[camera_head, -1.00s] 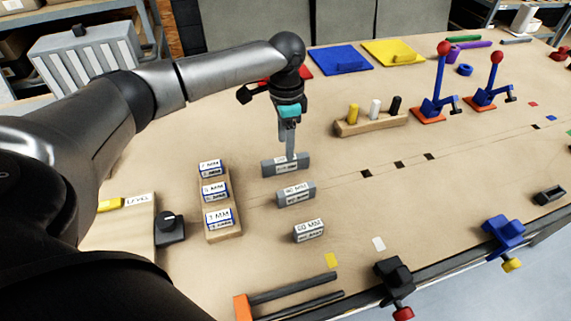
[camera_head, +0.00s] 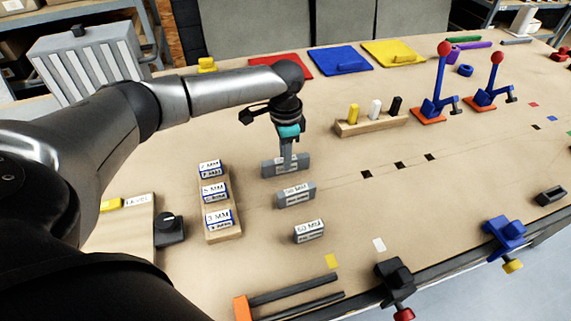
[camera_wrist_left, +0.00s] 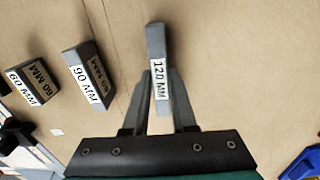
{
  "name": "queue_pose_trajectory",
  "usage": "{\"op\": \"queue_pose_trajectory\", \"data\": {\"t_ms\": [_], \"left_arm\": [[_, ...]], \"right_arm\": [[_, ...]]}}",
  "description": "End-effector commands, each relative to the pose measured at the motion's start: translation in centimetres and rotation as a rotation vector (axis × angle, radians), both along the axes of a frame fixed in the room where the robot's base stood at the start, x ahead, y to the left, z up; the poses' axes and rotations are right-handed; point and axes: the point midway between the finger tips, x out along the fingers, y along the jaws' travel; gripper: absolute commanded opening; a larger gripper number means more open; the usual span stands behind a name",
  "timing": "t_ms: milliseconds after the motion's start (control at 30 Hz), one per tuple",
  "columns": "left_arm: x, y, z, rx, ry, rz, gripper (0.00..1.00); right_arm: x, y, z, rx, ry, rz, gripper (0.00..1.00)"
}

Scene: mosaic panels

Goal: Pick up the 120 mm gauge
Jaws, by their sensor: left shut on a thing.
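The 120 mm gauge (camera_head: 272,168) is a grey block on the table, the farthest of three grey gauges in a column. In the left wrist view the gauge (camera_wrist_left: 156,45) shows a white "120 MM" label and lies between the two fingers. My left gripper (camera_head: 287,163) points down over it and is shut on it. The gauge seems to rest on the table still; I cannot see any clear gap under it. My right gripper is not in view.
The 90 mm gauge (camera_head: 295,195) and 60 mm gauge (camera_head: 309,231) stand nearer. A wooden rack (camera_head: 225,233) with smaller labelled blocks is to the left. A peg block (camera_head: 371,124) and blue levers (camera_head: 433,104) stand to the right.

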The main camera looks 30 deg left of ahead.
Motion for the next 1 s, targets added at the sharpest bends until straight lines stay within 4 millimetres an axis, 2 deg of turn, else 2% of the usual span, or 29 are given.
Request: {"op": "queue_pose_trajectory", "data": {"t_ms": [33,167,1000], "left_arm": [[0.0,0.0,0.02,0.0,0.0,0.0,0.14],[0.0,0.0,0.02,0.0,0.0,0.0,0.0],[0.01,0.01,0.04,0.0,0.0,0.0,0.0]], "right_arm": [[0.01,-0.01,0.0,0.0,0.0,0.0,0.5],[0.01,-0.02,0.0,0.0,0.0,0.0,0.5],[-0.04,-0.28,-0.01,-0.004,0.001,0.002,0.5]]}}
